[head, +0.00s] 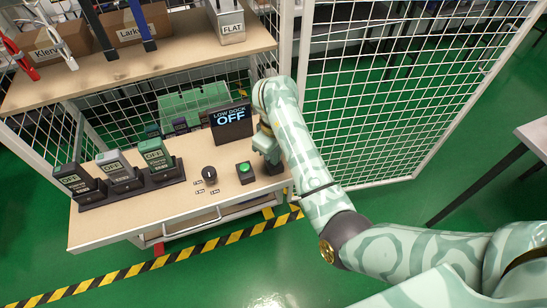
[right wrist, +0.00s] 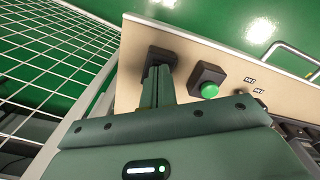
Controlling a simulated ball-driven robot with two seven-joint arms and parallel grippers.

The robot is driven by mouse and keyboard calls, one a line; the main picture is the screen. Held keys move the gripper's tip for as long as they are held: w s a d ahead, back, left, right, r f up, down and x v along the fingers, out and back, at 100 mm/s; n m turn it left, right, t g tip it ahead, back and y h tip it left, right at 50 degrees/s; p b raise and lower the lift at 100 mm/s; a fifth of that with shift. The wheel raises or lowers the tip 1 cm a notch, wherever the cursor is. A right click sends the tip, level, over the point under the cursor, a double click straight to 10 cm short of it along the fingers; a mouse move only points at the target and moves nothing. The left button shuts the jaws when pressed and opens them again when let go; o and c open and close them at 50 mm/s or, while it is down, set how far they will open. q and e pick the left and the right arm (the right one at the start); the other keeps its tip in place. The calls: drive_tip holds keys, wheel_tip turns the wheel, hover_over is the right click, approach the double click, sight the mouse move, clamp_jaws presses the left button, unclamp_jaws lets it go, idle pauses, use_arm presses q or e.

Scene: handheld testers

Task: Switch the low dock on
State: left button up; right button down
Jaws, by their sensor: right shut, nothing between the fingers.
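A dark display (head: 231,121) on the low bench reads "LOW DOCK OFF". In front of it are a green button on a black box (head: 245,173) and a black rotary knob (head: 209,174) with small labels. Several handheld testers (head: 116,168) stand in a black dock at the left, their screens reading "OFF". My right gripper (head: 271,157) is shut and empty over another black box at the bench's right end. The right wrist view shows its fingertips (right wrist: 158,72) at this black box (right wrist: 165,54), beside the green button (right wrist: 209,90); contact is unclear. The box's top is partly hidden. My left gripper is out of view.
An upper shelf (head: 150,68) with boxes and a "FLAT" bin (head: 226,22) overhangs the back of the bench. A white mesh panel (head: 380,90) stands at the right. Bare bench top (head: 140,215) lies in front of the dock.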

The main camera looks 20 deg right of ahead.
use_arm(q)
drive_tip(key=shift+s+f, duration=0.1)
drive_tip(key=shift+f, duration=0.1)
use_arm(e)
drive_tip(key=shift+f, duration=0.3)
drive_tip(key=shift+r, duration=0.1)
wheel_tip(320, 180, up, 7)
drive_tip(key=p, duration=0.4)
drive_tip(key=shift+p, duration=0.3)
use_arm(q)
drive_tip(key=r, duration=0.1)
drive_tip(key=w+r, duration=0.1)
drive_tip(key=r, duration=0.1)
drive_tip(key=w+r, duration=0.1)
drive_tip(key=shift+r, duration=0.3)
